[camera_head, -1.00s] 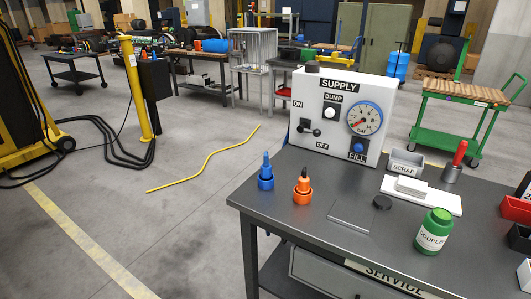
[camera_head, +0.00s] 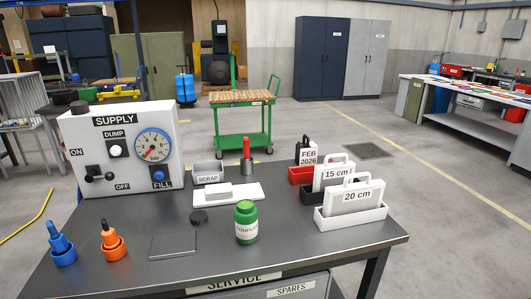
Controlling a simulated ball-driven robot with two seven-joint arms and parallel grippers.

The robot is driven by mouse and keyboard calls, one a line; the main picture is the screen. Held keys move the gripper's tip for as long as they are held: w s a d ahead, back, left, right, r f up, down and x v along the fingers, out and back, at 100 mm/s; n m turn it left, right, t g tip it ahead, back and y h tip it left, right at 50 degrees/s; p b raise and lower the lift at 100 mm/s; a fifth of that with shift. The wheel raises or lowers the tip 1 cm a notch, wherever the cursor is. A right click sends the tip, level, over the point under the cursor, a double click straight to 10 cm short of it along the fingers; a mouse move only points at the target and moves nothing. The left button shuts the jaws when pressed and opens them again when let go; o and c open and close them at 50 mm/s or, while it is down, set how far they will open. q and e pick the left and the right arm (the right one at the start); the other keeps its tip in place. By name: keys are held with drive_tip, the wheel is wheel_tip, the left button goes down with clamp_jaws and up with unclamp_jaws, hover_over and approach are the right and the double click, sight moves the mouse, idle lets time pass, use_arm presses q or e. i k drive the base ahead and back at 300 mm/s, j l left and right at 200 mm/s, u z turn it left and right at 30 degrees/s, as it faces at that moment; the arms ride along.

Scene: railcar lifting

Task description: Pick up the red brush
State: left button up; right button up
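The red brush (camera_head: 246,149) appears to be the item with an upright red handle at the back middle of the dark service table. Its lower end sits in a small grey metal cup (camera_head: 247,167), so any bristles are hidden. It stands just behind a white board (camera_head: 250,196) and to the right of the grey SCRAP bin (camera_head: 208,179). Neither of my grippers is in view.
A green COUPLER bottle (camera_head: 246,222) stands in front of the board. The white SUPPLY box (camera_head: 120,150) is at left, with blue (camera_head: 61,243) and orange (camera_head: 112,240) fittings before it. Labelled plates in trays (camera_head: 350,216) stand at right. The table's front right is clear.

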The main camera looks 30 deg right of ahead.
sight(246, 140)
drive_tip(key=z, duration=0.95)
